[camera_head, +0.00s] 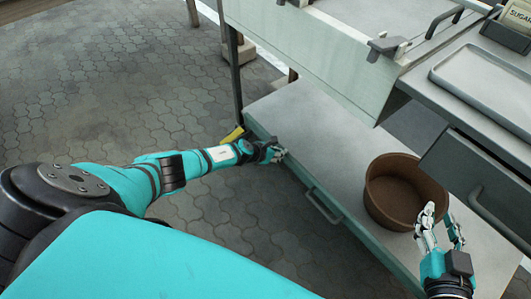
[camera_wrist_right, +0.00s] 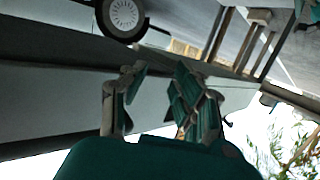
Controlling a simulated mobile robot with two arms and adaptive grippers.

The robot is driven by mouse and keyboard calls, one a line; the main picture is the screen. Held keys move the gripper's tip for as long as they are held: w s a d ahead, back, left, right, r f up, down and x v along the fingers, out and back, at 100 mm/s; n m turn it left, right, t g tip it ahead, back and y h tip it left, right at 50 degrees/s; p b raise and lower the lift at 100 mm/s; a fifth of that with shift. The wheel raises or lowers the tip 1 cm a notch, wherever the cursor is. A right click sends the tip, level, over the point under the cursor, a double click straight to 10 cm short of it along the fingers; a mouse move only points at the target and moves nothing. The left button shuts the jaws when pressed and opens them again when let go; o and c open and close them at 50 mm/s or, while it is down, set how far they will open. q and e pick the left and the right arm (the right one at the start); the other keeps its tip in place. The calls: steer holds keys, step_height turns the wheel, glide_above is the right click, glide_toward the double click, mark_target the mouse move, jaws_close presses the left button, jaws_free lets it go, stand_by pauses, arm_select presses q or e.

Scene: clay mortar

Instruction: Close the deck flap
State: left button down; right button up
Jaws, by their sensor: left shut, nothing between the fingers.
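A pale panel that looks like the deck flap (camera_head: 305,50) slopes down from the upper counter in the head view, with a grey bracket (camera_head: 386,46) at its right end. I cannot tell for certain that this is the flap. My left gripper (camera_head: 283,152) is shut and empty, low at the front edge of the lower shelf, below the panel and apart from it. My right gripper (camera_head: 442,212) is open and empty, in front of the brown pot's right side. Its parted fingers also show in the right wrist view (camera_wrist_right: 158,85), with nothing between them.
A brown pot (camera_head: 385,205) stands on the pale lower shelf (camera_head: 300,118). A grey drawer front (camera_head: 475,185) with a handle juts out at right, below a counter with a grey tray (camera_head: 490,75). A wheel (camera_wrist_right: 124,15) shows in the right wrist view. Paved floor is open at left.

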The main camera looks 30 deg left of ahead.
arm_select(q)
steer(key=shift+w+d+r, duration=0.15)
steer(key=shift+w, duration=0.2)
stand_by(0.6)
